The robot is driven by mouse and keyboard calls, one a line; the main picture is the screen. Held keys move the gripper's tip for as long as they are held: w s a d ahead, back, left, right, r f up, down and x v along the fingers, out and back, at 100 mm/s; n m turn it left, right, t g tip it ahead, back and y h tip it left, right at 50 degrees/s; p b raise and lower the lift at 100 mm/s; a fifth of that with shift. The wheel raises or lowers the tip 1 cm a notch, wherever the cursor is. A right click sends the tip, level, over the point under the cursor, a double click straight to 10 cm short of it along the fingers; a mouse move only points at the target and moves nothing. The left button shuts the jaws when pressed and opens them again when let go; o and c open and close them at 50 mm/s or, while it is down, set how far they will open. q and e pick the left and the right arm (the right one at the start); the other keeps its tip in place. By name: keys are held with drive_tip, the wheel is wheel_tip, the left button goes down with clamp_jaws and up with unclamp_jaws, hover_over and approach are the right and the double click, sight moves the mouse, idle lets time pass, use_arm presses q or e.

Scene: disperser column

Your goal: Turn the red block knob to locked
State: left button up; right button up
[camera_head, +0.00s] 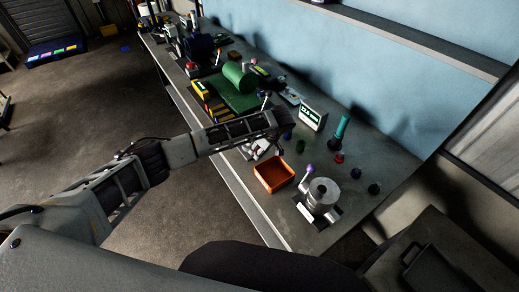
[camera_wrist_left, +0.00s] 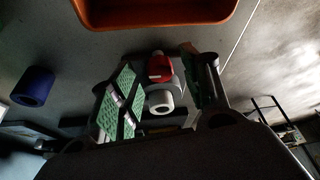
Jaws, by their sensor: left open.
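A red knob (camera_wrist_left: 160,68) shows in the left wrist view, beside a pale round-ended cylinder (camera_wrist_left: 160,102) on a small grey device. My left gripper (camera_wrist_left: 157,80) is open, with one green-padded finger on each side of the red knob. I cannot tell whether either finger touches it. In the head view, my left gripper (camera_head: 262,150) hangs over the bench beside the orange tray. The arm and gripper there mostly hide the device, and I cannot make out the red knob. My right gripper is not in view.
The orange tray (camera_head: 273,173) stands close to the left gripper. A metal device with a purple-tipped lever (camera_head: 309,170) stands right of it. A lit display (camera_head: 312,115), a teal-handled tool (camera_head: 342,128) and small dark cylinders stand behind. A green cylinder (camera_head: 239,75) lies farther along.

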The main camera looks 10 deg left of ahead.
use_arm(q)
drive_tip(key=shift+a+f, duration=0.15)
drive_tip(key=shift+f, duration=0.3)
drive_tip(key=shift+c, duration=0.5)
drive_tip(key=c, duration=0.9)
